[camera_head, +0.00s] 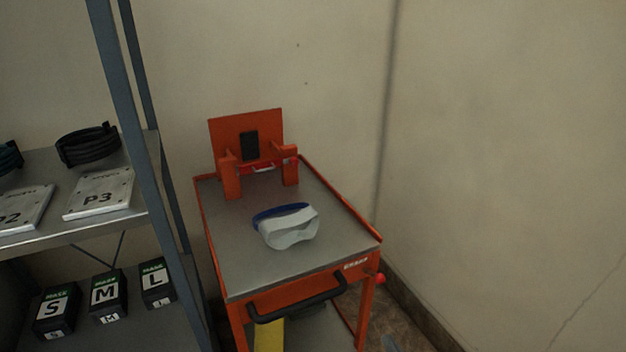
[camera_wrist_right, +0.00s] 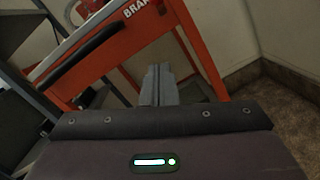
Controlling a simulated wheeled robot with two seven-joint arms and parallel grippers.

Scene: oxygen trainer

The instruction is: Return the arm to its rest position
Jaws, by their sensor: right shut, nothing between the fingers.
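My right gripper (camera_wrist_right: 158,84) points forward in the right wrist view, its two grey fingers together with nothing between them. I cannot tell the exact gap between fingers and cart. My left gripper is not in view.
On the cart's grey top lie a white mask with a blue strap (camera_head: 288,228) and an orange stand (camera_head: 245,137). A metal shelf (camera_head: 125,223) at left holds black coiled hoses, labelled plates and S, M, L boxes (camera_head: 107,295). Bare walls stand behind and right.

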